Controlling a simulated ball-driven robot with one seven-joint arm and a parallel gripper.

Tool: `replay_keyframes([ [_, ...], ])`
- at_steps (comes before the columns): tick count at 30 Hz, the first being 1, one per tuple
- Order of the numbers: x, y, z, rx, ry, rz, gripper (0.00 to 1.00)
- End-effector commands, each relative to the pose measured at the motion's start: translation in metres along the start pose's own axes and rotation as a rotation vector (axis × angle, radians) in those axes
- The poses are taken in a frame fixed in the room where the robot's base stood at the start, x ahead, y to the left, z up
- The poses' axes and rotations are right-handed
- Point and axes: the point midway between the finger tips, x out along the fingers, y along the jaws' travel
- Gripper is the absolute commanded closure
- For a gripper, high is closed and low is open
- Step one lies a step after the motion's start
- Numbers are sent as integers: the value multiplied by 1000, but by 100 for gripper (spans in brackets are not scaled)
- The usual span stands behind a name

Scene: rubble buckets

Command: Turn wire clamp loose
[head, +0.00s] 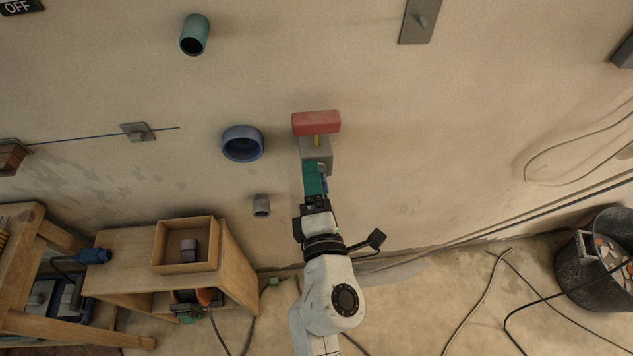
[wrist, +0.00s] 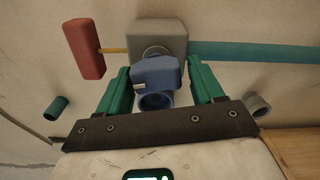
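My gripper (wrist: 160,75) is up against the wall, at the grey block (head: 318,152). Its two green fingers stand on either side of a blue fitting (wrist: 156,80) with a round open end. Narrow gaps seem to show beside the fitting, so the fingers look open around it. The grey block (wrist: 158,35) is behind the fitting. A red bar (head: 316,122) on a yellow rod sticks out from the block, and the red bar also shows in the wrist view (wrist: 84,48). A small grey plate (head: 137,132) sits on a thin blue wire; I cannot tell which part is the clamp.
A blue ring (head: 242,143), a green pipe stub (head: 195,35) and a grey stub (head: 262,206) stick out of the wall. A wooden bench (head: 240,270) stands lower left. A black bucket (head: 580,268) and loose cables lie at lower right.

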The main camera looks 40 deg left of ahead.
Motion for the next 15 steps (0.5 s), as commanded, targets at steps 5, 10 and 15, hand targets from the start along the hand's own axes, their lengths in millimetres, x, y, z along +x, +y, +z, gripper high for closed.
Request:
replay_keyframes([
  [5, 0, 1, 1, 1, -2, 2, 26],
  [10, -1, 1, 1, 1, -2, 2, 26],
  [15, -17, 1, 1, 3, -2, 1, 26],
])
